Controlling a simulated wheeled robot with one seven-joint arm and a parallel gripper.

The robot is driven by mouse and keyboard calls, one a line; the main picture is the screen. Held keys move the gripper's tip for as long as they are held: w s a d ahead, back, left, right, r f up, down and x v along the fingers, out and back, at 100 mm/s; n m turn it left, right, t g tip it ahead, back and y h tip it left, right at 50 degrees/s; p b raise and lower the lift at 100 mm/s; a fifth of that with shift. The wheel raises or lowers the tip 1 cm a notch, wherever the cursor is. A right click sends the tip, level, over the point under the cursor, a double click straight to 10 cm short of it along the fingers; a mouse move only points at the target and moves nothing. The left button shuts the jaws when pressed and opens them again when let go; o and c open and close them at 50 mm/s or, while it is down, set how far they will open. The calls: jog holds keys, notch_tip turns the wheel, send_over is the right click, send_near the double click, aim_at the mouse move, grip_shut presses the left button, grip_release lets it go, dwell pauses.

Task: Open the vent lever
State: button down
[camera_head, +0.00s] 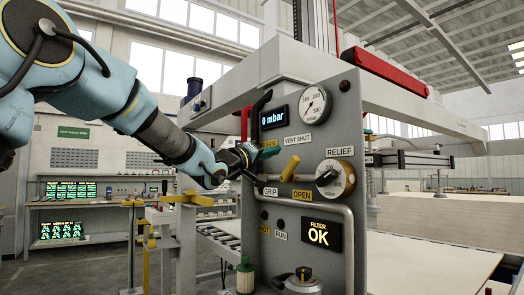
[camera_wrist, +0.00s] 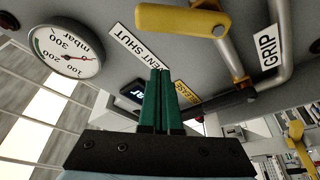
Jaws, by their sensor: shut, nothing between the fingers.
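My gripper (camera_head: 275,151) is in front of the panel, just left of the handle. Its green fingers (camera_wrist: 162,72) are together and empty, apart from the handle in the picture. Whether they touch the panel is unclear.
A metal pipe (camera_head: 345,235) bends across the panel below the lever. The RELIEF knob (camera_head: 335,178) is to the right, the pressure gauge (camera_head: 315,104) above and the display (camera_head: 275,117) reads 0 mbar.

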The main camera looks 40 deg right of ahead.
aim_at(288, 171)
jog(key=shift+s+d+f, duration=0.25)
jog(key=shift+s+f, duration=0.4)
jog(key=shift+s+d+f, duration=0.2)
jog(key=shift+s+f, duration=0.45)
jog(key=shift+s+f+m+b, duration=0.25)
jog(key=shift+m+b, duration=0.45)
jog(key=shift+m, duration=0.1)
jog(key=m+b, duration=0.1)
jog(key=s+f+m+g+b, duration=0.1)
jog(key=m+b, duration=0.1)
jog(key=m+g+h+b, duration=0.1)
jog(key=m+b, duration=0.1)
jog(key=shift+s+f, duration=0.15)
jog(key=shift+f, duration=0.15)
jog(key=shift+s+a+f+m+g+b, duration=0.1)
jog(key=shift+s+f+m+g+b, duration=0.1)
jog(key=shift+m+g+b, duration=0.55)
jog(key=shift+s+d+f+m+g+b, duration=0.15)
jog(key=shift+m+g+b, duration=0.15)
jog(key=shift+m, duration=0.8)
jog(key=shift+s+a+f+m+g+b, duration=0.2)
jog(key=shift+m+g+b, duration=0.35)
jog(key=shift+m, duration=0.4)
